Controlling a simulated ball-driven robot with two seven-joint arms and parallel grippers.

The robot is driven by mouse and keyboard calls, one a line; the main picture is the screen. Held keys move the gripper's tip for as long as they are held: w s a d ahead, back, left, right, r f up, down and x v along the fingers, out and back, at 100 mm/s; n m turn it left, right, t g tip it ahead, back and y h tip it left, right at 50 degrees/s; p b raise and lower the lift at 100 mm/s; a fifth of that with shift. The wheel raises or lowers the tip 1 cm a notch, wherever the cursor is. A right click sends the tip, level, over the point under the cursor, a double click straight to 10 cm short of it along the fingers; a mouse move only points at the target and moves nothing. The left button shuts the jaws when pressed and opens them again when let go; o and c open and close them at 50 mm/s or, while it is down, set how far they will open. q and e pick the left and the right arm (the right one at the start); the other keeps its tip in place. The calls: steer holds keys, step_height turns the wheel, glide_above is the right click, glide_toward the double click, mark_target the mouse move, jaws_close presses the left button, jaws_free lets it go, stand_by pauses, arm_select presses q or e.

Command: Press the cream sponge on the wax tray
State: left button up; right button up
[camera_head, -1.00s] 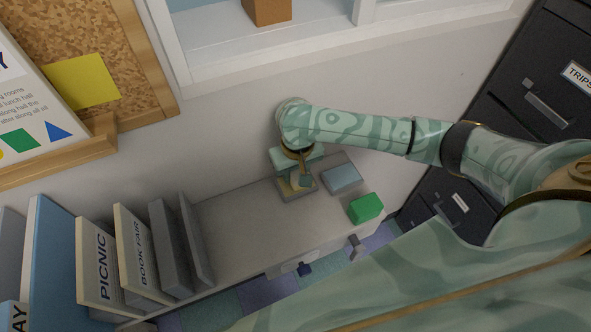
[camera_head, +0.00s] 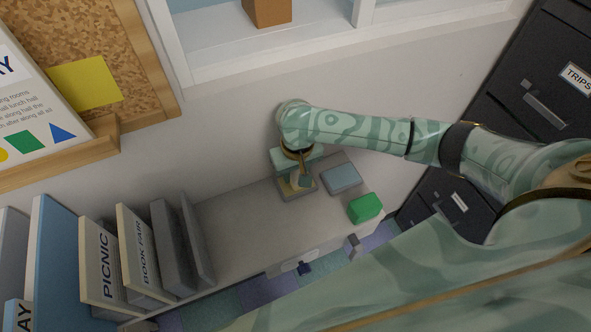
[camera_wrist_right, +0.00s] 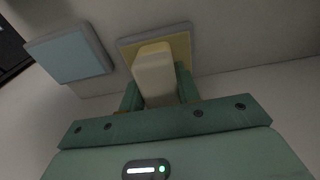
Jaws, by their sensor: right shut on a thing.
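The cream sponge (camera_wrist_right: 154,72) is a pale block held between the green fingers of my right gripper (camera_wrist_right: 158,88) in the right wrist view. My right gripper (camera_head: 300,176) also shows in the head view, pointing down over the wax tray. The wax tray (camera_wrist_right: 183,45) is a square with a yellow inside and a grey rim, and the sponge covers part of it. The tray (camera_head: 284,190) lies on the grey cabinet top, partly hidden by the gripper. I cannot tell whether the sponge touches the wax. My left gripper is not in view.
A light blue pad or tray (camera_head: 341,177) lies right of the wax tray. A green block (camera_head: 365,207) is near the cabinet's front edge. Upright binders (camera_head: 140,250) stand at the left. A wall is behind, dark drawers (camera_head: 530,105) at the right. The cabinet top (camera_head: 235,220) is clear in between.

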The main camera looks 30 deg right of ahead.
steer(key=shift+s+f+p, duration=0.1)
steer(key=shift+p, duration=0.2)
stand_by(1.0)
step_height(320, 180, up, 7)
steer(key=p, duration=1)
steer(key=shift+p, duration=0.4)
